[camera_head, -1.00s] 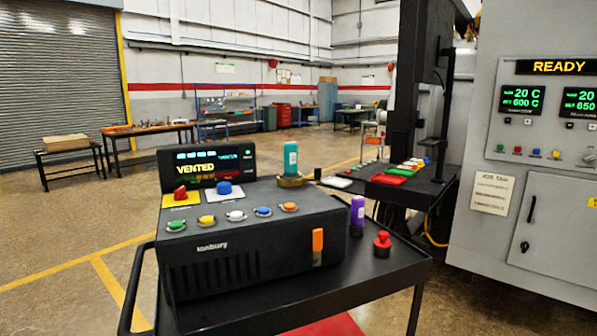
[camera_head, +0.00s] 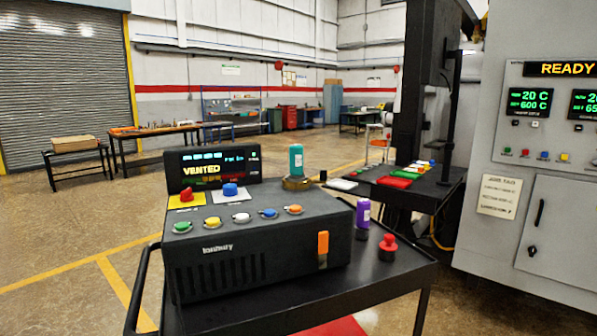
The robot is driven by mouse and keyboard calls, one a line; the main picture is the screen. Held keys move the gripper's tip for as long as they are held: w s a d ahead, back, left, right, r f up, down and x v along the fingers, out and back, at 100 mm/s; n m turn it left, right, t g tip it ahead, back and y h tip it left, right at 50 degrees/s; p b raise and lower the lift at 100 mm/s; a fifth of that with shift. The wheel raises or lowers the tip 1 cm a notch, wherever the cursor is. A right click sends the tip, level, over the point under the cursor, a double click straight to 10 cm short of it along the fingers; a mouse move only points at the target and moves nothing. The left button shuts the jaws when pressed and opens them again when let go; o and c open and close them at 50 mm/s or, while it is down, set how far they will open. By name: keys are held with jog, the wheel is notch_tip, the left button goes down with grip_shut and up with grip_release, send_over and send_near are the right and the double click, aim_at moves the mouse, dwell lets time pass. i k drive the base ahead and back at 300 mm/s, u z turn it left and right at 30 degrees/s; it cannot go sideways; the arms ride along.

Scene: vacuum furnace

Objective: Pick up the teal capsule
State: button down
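The teal capsule (camera_head: 296,159) stands upright in a brass-coloured round holder (camera_head: 297,183) at the back right of the black control box (camera_head: 262,245). The box sits on a black cart (camera_head: 395,268). The capsule's upper part is in plain sight; its lower end is hidden in or behind the holder. My gripper is not in this view, so its state does not show.
A purple bottle-shaped object (camera_head: 363,213) and a red mushroom button (camera_head: 388,243) stand right of the box. A display reading VENTED (camera_head: 212,168) rises at its back left. A side table (camera_head: 432,190) and the grey furnace cabinet (camera_head: 495,228) are beyond on the right.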

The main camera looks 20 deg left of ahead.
aim_at(296, 150)
jog(key=z, duration=2.45)
jog(key=k, duration=1.1)
jog(key=u, duration=1.85)
jog(key=i, duration=0.4)
jog(key=z, duration=0.05)
